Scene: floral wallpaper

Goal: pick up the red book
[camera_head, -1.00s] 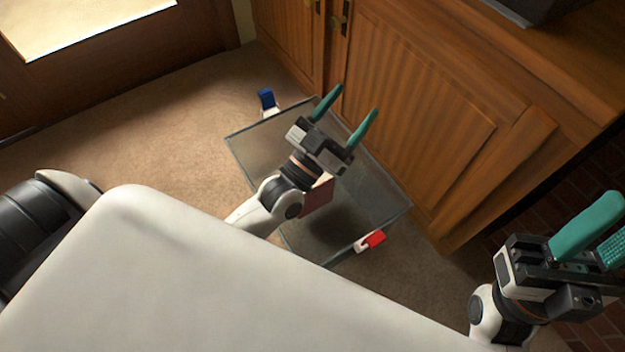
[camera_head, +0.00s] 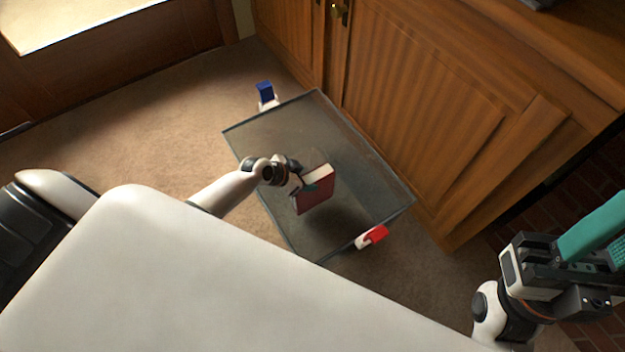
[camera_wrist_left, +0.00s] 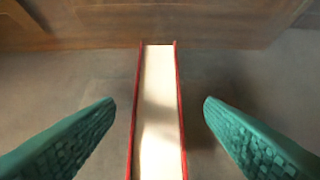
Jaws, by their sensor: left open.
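In the left wrist view the book (camera_wrist_left: 159,110) runs up the middle, with red covers on both sides of the pages. My left gripper (camera_wrist_left: 159,103) is open, one green finger on each side of the book, with a gap on both sides. In the head view my left gripper (camera_head: 301,184) is at the book, its fingers mostly hidden. My right gripper (camera_head: 605,235) is at the right edge, partly cut off, away from the book.
A wooden cabinet (camera_head: 420,100) stands close behind the bin. Carpet (camera_head: 150,140) to the left is clear.

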